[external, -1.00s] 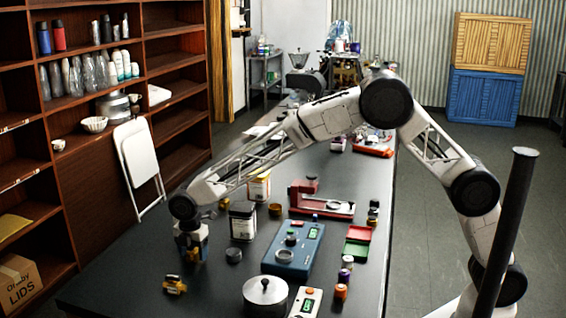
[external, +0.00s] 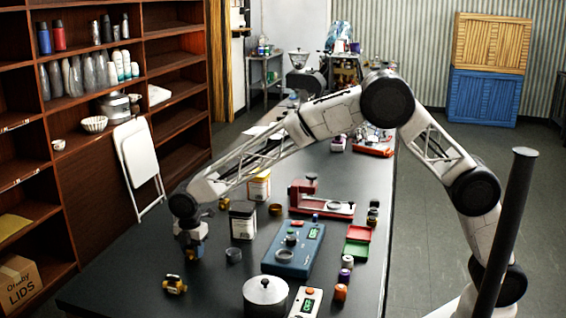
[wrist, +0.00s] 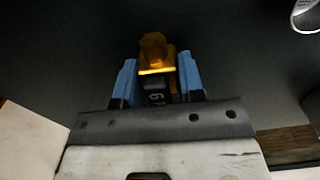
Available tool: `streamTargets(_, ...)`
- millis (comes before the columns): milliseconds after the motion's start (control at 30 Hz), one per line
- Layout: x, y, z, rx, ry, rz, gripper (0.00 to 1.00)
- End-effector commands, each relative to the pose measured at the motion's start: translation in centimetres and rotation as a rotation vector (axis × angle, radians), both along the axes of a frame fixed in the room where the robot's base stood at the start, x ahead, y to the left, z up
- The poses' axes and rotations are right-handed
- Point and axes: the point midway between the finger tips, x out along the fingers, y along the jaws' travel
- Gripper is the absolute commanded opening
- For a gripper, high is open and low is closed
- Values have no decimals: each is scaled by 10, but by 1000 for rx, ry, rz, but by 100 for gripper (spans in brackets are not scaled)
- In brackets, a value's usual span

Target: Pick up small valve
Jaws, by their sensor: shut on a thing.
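The small valve (wrist: 153,55), a brass-orange hex-ended piece with a dark marked body, shows in the wrist view between the blue fingers of my gripper (wrist: 157,82). My gripper is shut on it. In the external view my gripper (external: 191,254) points down over the left part of the dark table. The valve can hardly be made out there, and I cannot tell clearly how far it is above the table top.
A yellow and black part (external: 175,284) lies on the table in front of my gripper. A small dark cup (external: 233,255), a canister (external: 242,220), a blue device (external: 293,250) and a lidded pot (external: 265,296) stand to the right. The table's left edge is near.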

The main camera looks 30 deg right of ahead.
Motion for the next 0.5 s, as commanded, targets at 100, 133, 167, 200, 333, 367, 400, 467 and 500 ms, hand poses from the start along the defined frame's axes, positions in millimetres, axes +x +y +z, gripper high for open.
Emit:
streamTargets(100,0,0,11,1,-1,0,8)
streamTargets(133,0,0,14,1,-1,0,8)
streamTargets(167,0,0,18,1,-1,0,8)
streamTargets(200,0,0,23,1,-1,0,8)
streamTargets(333,-5,-7,30,0,0,0,8)
streamTargets(367,-7,-9,31,0,0,0,8)
streamTargets(400,-10,-13,32,1,-1,0,8)
streamTargets(467,-14,-19,32,0,0,0,8)
streamTargets(500,-18,-23,33,1,-1,0,8)
